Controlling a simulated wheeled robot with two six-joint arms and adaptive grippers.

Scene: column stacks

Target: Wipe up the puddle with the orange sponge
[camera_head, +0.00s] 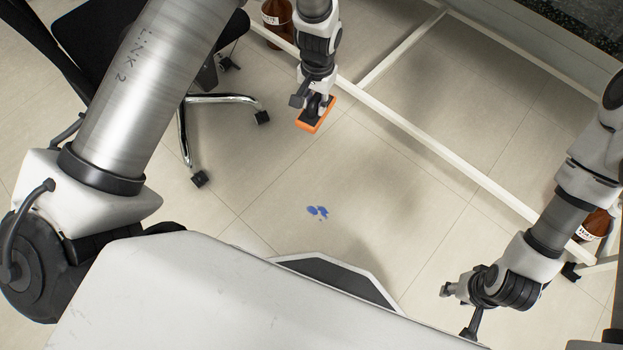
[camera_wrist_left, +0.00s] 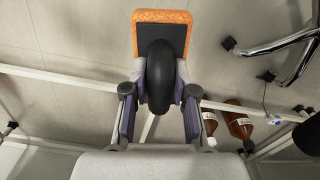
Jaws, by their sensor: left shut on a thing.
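The orange sponge (camera_head: 312,124) has a dark backing and a black handle. My left gripper (camera_head: 318,104) is shut on its handle and holds it near the white frame, up and away from the puddle. In the left wrist view the sponge (camera_wrist_left: 145,16) is at the top, its black handle between the two fingers of the left gripper (camera_wrist_left: 158,100). The small blue puddle (camera_head: 317,211) lies on the floor tiles below the sponge in the head view.
An office chair (camera_head: 222,98) with wheeled legs stands at the upper left. A white metal frame (camera_head: 420,133) runs diagonally across the right. Brown bottles stand near the frame (camera_head: 278,18) and at the right edge (camera_head: 596,224). Floor around the puddle is clear.

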